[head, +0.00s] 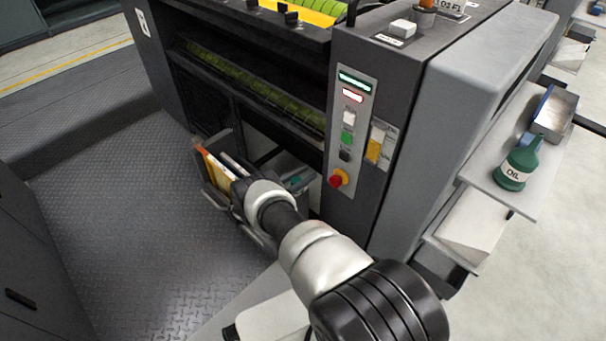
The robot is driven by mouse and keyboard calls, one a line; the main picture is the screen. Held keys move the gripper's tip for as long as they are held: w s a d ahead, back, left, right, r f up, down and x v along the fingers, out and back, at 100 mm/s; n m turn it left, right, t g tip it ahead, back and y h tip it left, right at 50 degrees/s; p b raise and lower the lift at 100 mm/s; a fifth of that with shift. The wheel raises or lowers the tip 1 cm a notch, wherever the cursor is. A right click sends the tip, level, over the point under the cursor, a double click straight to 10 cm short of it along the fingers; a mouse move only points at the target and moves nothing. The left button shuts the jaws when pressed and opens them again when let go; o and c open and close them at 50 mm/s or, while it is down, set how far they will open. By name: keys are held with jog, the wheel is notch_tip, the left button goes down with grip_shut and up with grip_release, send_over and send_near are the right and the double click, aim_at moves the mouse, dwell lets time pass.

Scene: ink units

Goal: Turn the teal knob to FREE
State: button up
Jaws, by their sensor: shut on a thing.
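My gripper (240,187) is at the far end of my arm, low in front of the press, beside a dark open holder (214,198). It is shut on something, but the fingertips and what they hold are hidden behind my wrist. I cannot make out a teal knob for certain. A small teal patch (295,181) shows to the right of my gripper, in the recess under the press; its shape is too small to tell. No FREE mark is readable.
A control panel (348,130) with a red stop button (339,178) stands right of my gripper. A side shelf (485,177) carries a green oil bottle (517,165) and a metal tray (556,111). The patterned floor (100,215) at left is clear.

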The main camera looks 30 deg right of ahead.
jog(key=shift+s+m+g, duration=0.25)
jog(key=shift+m+g, duration=0.25)
jog(key=shift+g, duration=0.3)
jog(key=shift+m+g, duration=0.3)
jog(key=shift+g, duration=0.2)
jog(key=o, duration=1)
jog(key=shift+o, duration=0.2)
